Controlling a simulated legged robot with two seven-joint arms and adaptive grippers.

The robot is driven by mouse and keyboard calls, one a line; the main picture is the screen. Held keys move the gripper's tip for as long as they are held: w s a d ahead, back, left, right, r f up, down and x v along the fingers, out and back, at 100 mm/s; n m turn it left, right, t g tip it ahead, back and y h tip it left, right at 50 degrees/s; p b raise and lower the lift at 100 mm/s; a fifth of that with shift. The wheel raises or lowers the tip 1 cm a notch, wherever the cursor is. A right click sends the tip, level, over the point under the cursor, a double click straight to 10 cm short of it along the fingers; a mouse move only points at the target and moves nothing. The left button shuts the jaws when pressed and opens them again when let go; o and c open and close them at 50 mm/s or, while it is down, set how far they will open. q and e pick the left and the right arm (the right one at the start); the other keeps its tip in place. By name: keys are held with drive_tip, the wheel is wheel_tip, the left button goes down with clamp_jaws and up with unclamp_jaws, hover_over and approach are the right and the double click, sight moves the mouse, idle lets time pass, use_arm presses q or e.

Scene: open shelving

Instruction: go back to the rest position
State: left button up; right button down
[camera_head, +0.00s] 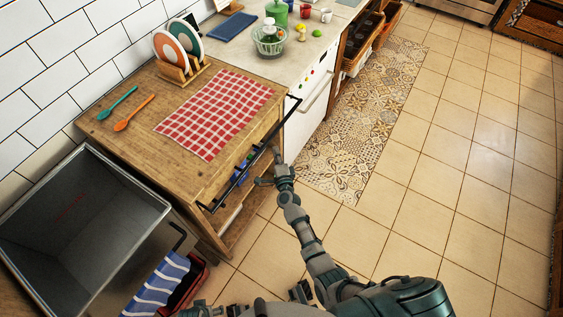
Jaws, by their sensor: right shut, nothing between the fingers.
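My right gripper (272,170) is shut and empty. It is just right of the long black handle (238,181) on the front of the wooden counter. I cannot tell whether it touches the handle. My right arm reaches up to it from the bottom of the view. Grey parts at the bottom edge may belong to my left gripper, but its fingers cannot be made out. Behind the handle, a drawer in the wooden counter (142,148) appears partly open, with blue items inside.
A red checked cloth (216,112), two spoons and a plate rack (182,70) are on the counter. A metal sink (75,235) stands at left, with a blue striped towel (155,287) beside it. The tiled floor (455,165) at right is clear.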

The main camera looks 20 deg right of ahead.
drive_tip(key=s+a+f+n+g+y+p, duration=0.2)
drive_tip(key=s+f+n+g, duration=0.2)
drive_tip(key=s+f+n, duration=0.5)
drive_tip(key=s+a+f+n+g+y+p, duration=0.1)
drive_tip(key=s+a+f+n+g+y, duration=0.25)
drive_tip(key=s+f, duration=0.95)
use_arm(q)
drive_tip(key=s+a+f+p, duration=0.1)
drive_tip(key=s+f, duration=0.3)
drive_tip(key=f, duration=0.7)
drive_tip(key=shift+s+f, duration=0.2)
drive_tip(key=shift+f, duration=0.2)
use_arm(e)
drive_tip(key=s+d+f+n+g+h, duration=0.1)
drive_tip(key=s+d+f+n+g, duration=0.1)
drive_tip(key=s, duration=0.7)
drive_tip(key=s+d+f+n+g+h, duration=0.1)
drive_tip(key=s+d+f+n+g, duration=0.1)
drive_tip(key=s, duration=0.7)
drive_tip(key=s+d+f+n+g+h, duration=0.1)
drive_tip(key=s+d+f+n+g, duration=0.2)
drive_tip(key=s, duration=0.6)
drive_tip(key=shift+d+n+g+h, duration=0.35)
drive_tip(key=shift+d+n+g, duration=0.25)
drive_tip(key=shift+n+g, duration=0.25)
use_arm(q)
drive_tip(key=shift+a, duration=0.3)
use_arm(e)
drive_tip(key=shift+w+a, duration=0.1)
drive_tip(key=shift+a, duration=0.15)
